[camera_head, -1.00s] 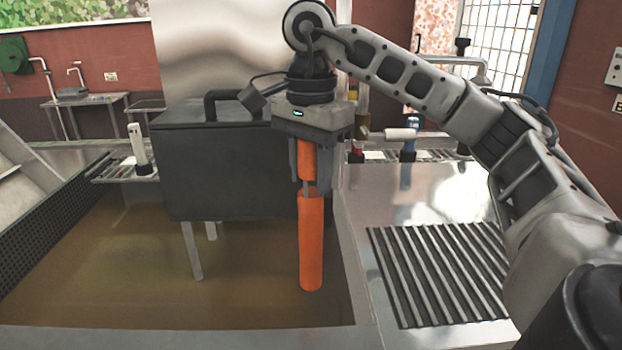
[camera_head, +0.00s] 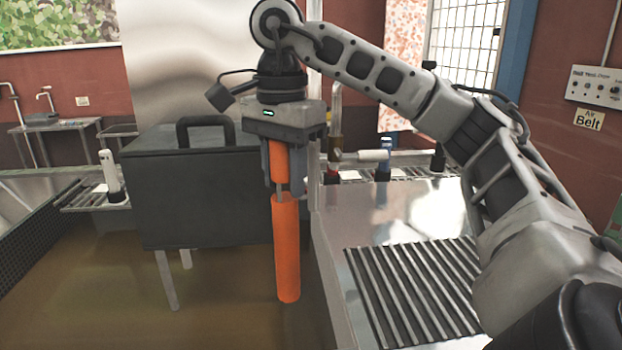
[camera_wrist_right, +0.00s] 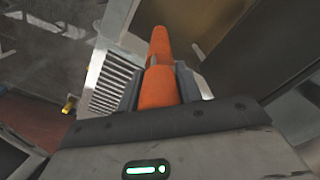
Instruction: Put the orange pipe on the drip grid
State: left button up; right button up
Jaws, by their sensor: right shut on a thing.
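The pipe's lower end is over the brown basin, left of the steel counter. In the right wrist view the orange pipe (camera_wrist_right: 160,85) runs away between the fingers of my right gripper (camera_wrist_right: 170,95). The drip grid (camera_head: 415,290), a ribbed dark and silver panel, lies bare on the counter to the right of the pipe. It also shows in the right wrist view as a slatted panel (camera_wrist_right: 112,85). My left gripper is not in view.
A dark grey box with a handle (camera_head: 200,195) stands on legs in the basin, just left of the pipe. The counter's raised edge (camera_head: 325,270) lies between pipe and grid. A roller conveyor (camera_head: 400,170) with small fittings runs behind the counter.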

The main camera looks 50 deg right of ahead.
aim_at(438, 279)
jog(key=k, duration=1)
